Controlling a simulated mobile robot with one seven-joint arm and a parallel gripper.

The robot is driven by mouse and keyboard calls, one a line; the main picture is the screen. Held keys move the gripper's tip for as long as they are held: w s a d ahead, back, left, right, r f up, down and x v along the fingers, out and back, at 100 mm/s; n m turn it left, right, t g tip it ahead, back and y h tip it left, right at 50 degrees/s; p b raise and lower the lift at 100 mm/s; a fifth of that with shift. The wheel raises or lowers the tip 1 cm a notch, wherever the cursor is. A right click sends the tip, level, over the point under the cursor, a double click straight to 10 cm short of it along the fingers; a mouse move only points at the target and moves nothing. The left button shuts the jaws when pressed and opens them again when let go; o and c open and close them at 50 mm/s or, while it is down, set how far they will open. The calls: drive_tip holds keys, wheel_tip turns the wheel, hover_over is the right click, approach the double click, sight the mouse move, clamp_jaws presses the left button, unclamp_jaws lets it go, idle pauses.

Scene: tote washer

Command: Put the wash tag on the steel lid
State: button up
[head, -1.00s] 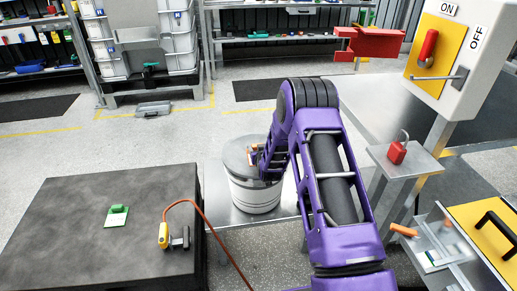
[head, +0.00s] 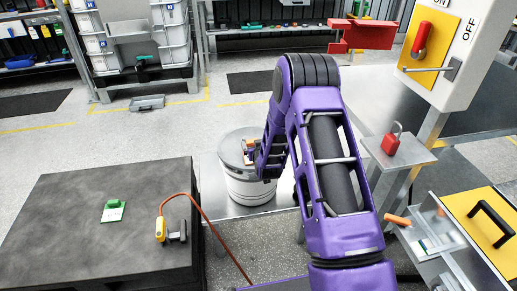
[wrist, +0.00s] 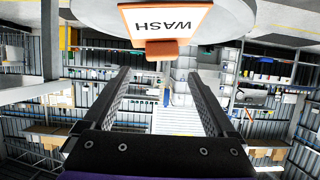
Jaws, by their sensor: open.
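The steel lid (head: 236,138) is a round grey cover on top of a pale drum (head: 250,190), left of my arm in the head view. The lid's underside or face (wrist: 95,14) also fills the top of the wrist view. The wash tag (wrist: 165,22) is a white plate with an orange border, an orange grip block and the word WASH, upside down in the picture. It lies against the lid. My gripper (wrist: 161,78) is open and empty, its fingers apart from the tag's block. In the head view my wrist partly hides the tag and lid.
A dark block table (head: 60,230) at left holds a green tag (head: 114,210) and a yellow handset (head: 160,229) with an orange cable. At right are a red padlock (head: 391,143) on a post and a switch box (head: 440,60). Floor behind the drum is clear.

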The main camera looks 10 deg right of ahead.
drive_tip(key=v, duration=0.7)
drive_tip(key=shift+s, duration=0.2)
drive_tip(key=shift+r, duration=0.2)
